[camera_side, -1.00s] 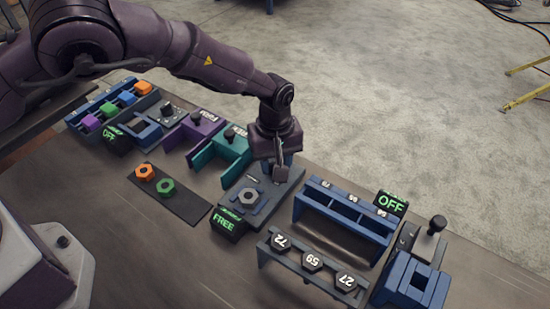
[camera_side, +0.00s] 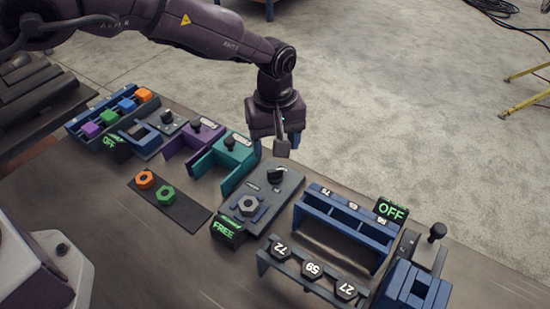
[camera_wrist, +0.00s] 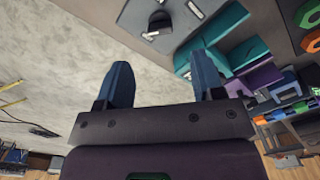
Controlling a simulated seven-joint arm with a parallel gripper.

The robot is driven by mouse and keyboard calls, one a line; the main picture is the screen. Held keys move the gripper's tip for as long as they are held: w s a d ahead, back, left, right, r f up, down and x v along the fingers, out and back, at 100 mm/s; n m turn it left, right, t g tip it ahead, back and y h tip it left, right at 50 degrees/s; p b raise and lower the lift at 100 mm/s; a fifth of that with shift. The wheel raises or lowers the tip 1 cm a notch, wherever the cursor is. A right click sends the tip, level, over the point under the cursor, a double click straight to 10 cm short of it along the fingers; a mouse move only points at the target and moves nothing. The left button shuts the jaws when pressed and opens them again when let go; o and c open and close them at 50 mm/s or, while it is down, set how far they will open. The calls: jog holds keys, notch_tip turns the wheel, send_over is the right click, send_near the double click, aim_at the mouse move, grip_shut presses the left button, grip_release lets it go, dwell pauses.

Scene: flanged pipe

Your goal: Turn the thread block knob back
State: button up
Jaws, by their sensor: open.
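The thread block (camera_side: 259,204) is a dark grey plate with a hex nut (camera_side: 249,197) in a blue holder. Its black knob (camera_side: 275,175) stands at the far end of the plate beside a white mark. A sign reading FREE in green (camera_side: 225,229) is at the block's near end. The knob also shows in the wrist view (camera_wrist: 159,22), ahead of my fingers. My gripper (camera_side: 287,148) is open and empty, raised above and just beyond the knob, apart from it. The two blue fingers (camera_wrist: 165,82) are spread with nothing between them.
A teal bracket (camera_side: 226,160) and a purple bracket (camera_side: 190,144) stand left of the block. A blue rack (camera_side: 345,226) and a holder with numbered nuts (camera_side: 312,270) stand to the right. An orange nut and a green nut (camera_side: 166,195) lie on a dark mat.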

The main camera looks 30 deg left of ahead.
notch_tip(320, 180, up, 6)
jog(key=shift+f, duration=0.25)
dwell(0.4)
